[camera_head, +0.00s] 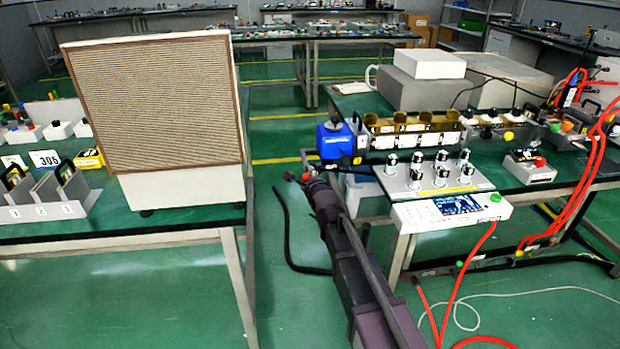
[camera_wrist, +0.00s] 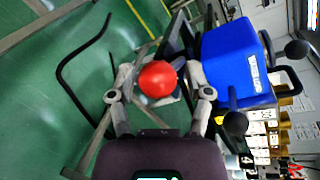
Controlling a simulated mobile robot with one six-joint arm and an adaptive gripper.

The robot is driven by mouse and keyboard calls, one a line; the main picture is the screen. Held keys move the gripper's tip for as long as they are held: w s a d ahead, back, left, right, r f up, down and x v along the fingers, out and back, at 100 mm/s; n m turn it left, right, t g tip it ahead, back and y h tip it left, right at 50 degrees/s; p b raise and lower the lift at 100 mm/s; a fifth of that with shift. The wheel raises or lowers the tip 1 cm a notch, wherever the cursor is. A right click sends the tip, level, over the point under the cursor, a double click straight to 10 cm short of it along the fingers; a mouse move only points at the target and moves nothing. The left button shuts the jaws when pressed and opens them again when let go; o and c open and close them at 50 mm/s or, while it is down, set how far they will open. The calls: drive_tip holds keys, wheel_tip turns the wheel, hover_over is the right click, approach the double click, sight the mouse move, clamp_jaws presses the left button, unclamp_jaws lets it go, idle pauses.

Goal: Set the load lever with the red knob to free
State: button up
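The red knob (camera_wrist: 158,79) is a round ball between the two fingers of my gripper (camera_wrist: 160,76) in the wrist view. The fingers stand on either side of it with a narrow gap showing at each side, so the gripper looks open around it. The lever's shaft is mostly hidden behind the knob. In the head view the red knob (camera_head: 305,177) is a small spot at the end of my gripper (camera_head: 303,179), left of the blue unit (camera_head: 335,140). The blue unit (camera_wrist: 236,62) is right of the fingers in the wrist view.
Black knobs (camera_wrist: 297,48) (camera_wrist: 235,123) and a black handle (camera_wrist: 289,82) are at the blue unit. A panel with several silver knobs (camera_head: 437,176) and a white display unit (camera_head: 452,211) lie right of my arm. A large mesh-fronted box (camera_head: 155,105) stands left. Red cables hang at right.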

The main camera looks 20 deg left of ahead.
drive_tip(key=c, duration=0.5)
drive_tip(key=shift+d, duration=0.2)
drive_tip(key=c, duration=0.4)
drive_tip(key=shift+d+g+p, duration=0.3)
drive_tip(key=shift+p, duration=0.1)
clamp_jaws()
drive_tip(key=s+d+r+m+g+y+p, duration=0.1)
drive_tip(key=s+d+r+g+p, duration=0.1)
drive_tip(key=d+p, duration=0.4)
drive_tip(key=s+d+r+m+g+p, duration=0.2)
drive_tip(key=s+d+r+g+p, duration=0.1)
drive_tip(key=d+g+p, duration=0.4)
drive_tip(key=shift+s+d+r+g+y, duration=0.15)
drive_tip(key=shift+d+r+g+y, duration=0.15)
drive_tip(key=shift+d+r+y, duration=0.15)
drive_tip(key=shift+a, duration=0.1)
